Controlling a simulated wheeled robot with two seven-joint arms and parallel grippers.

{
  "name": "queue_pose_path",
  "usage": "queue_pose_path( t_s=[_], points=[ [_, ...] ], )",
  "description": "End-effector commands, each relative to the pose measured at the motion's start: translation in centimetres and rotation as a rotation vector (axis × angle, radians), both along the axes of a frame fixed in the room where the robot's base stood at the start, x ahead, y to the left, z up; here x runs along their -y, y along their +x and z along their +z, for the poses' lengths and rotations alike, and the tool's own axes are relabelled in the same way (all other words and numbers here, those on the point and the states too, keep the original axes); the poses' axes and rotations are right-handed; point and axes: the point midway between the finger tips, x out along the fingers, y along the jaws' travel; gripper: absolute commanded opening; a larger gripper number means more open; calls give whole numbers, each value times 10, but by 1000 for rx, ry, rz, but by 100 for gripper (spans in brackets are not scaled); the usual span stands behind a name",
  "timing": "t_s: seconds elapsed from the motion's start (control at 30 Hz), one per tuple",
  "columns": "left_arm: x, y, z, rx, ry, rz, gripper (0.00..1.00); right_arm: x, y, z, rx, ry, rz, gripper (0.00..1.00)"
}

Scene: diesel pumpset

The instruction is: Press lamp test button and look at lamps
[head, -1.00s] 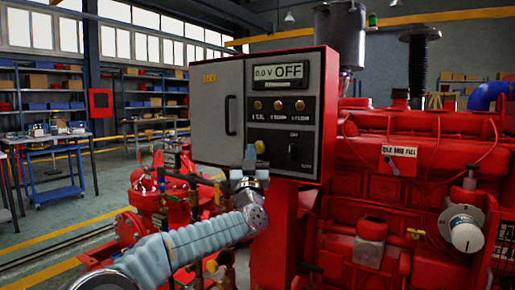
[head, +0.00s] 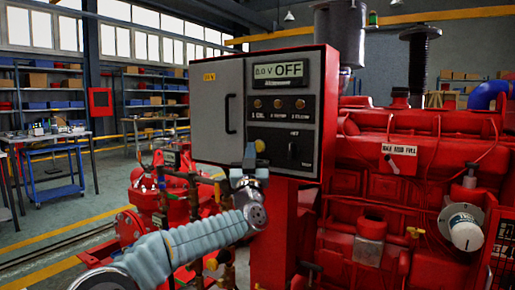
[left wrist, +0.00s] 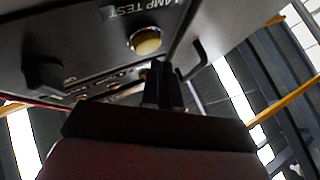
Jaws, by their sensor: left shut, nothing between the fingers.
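The control panel (head: 290,125) is on a grey and red box, with a display (head: 277,71) reading OFF. The lamp test button (head: 260,146) is a small yellowish disc low on the panel. In the left wrist view the round brass-yellow button (left wrist: 146,40) sits beside the LAMP TEST lettering. My left gripper (head: 250,152) is shut and empty, just in front and left of the button; its fingertips (left wrist: 160,70) appear apart from it. My right gripper is out of view.
A black rotary switch (head: 292,150) is right of the button; it also shows in the left wrist view (left wrist: 43,76). The box's door handle (head: 229,115) stands out on the left. The red engine (head: 400,190) fills the right side.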

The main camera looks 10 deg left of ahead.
Motion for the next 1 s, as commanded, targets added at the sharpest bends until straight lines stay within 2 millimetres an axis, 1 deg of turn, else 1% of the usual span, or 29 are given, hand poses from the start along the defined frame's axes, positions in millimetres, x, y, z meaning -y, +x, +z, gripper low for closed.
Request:
queue_pose_path(
  t_s=[0.73,1.0],
  points=[
    [0,1,0,0,0,0,0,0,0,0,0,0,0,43],
    [3,8,1,0,0,0,0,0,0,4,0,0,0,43]
  ],
)
